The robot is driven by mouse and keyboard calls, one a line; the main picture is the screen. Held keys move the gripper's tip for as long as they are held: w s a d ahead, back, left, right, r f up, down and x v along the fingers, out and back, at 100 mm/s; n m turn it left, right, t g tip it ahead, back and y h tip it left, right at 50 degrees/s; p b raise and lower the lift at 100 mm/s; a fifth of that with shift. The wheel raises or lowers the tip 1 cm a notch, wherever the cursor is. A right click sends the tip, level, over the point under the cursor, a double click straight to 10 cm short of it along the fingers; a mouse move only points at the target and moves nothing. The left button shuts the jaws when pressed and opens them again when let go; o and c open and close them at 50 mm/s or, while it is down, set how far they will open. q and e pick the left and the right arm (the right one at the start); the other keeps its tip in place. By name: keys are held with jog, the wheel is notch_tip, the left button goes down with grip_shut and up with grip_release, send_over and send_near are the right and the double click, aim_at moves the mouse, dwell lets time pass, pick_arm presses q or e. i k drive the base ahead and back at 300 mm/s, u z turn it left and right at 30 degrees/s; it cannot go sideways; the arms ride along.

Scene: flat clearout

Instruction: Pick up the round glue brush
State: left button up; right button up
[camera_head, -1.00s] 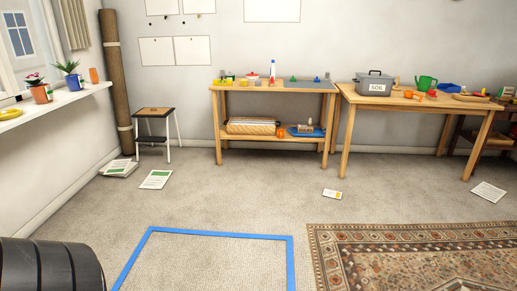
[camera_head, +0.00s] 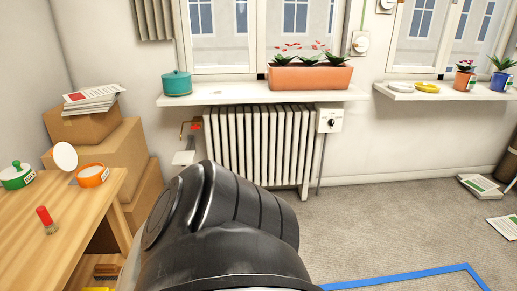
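A small brush with a red handle (camera_head: 44,215) stands upright, slightly tilted, bristles down on the wooden table (camera_head: 75,235) at the left. It looks like the round glue brush, though it is small in the view. A large black link of my own arm fills the lower middle. Neither of my grippers is in view.
Near the brush are a green-lidded tub (camera_head: 17,177) and an open orange tub (camera_head: 92,175) with a white lid (camera_head: 64,156). Cardboard boxes (camera_head: 112,150) stand behind the table. A radiator (camera_head: 258,145) lines the wall.

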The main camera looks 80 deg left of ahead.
aim_at(50, 225)
jog(key=u, duration=2.7)
jog(key=i, duration=1.5)
jog(key=u, duration=3.6)
